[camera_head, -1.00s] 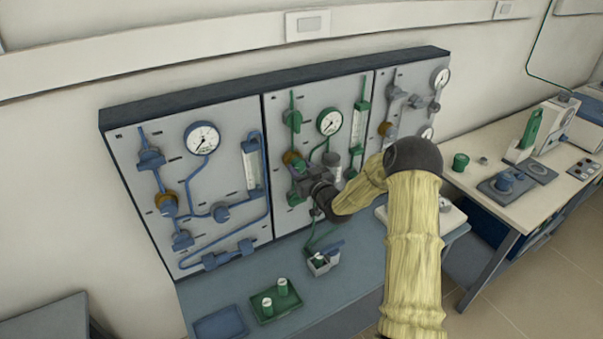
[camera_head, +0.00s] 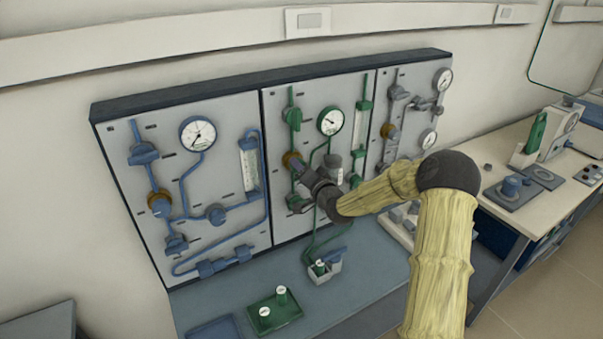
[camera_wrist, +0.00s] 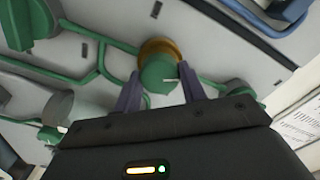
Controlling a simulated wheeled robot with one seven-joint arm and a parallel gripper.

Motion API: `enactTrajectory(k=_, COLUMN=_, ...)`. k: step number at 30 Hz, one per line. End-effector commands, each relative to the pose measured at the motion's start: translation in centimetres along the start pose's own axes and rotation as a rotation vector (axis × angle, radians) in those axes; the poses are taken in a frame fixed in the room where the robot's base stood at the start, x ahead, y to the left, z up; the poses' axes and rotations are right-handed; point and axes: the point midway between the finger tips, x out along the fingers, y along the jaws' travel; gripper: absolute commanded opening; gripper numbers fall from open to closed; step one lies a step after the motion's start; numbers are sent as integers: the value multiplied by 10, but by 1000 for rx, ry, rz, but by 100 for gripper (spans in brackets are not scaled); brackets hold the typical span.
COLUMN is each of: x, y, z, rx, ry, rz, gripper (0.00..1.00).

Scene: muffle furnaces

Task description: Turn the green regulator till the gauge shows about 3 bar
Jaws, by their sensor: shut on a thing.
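The green regulator (camera_wrist: 158,74) has a round green knob with a pale mark and a brass collar behind it. In the wrist view my gripper (camera_wrist: 158,88) has one finger on each side of the knob and is shut on it. In the head view the regulator's brass collar (camera_head: 291,159) shows on the middle panel, while my gripper (camera_head: 299,170) and wrist hide most of the knob. The green-rimmed gauge (camera_head: 331,121) is above and to the right of it. Its needle seems to point to the upper left, but the numbers are too small to read.
A blue-piped panel (camera_head: 198,245) with its own gauge (camera_head: 198,133) stands at left, and a grey-piped one (camera_head: 402,140) at right. Green pipes surround the regulator closely. Below, a green tray (camera_head: 290,312) holds two small green containers. A bench (camera_head: 480,150) with equipment stands at right.

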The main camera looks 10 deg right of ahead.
Motion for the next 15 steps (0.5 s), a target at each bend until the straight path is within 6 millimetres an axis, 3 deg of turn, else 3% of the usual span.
enactTrajectory(k=6, x=-1, y=3, z=3, rx=168, ry=-5, rz=5, gripper=18)
enactTrajectory(k=15, x=0, y=1, z=3, rx=286, ry=-6, rz=3, gripper=18)
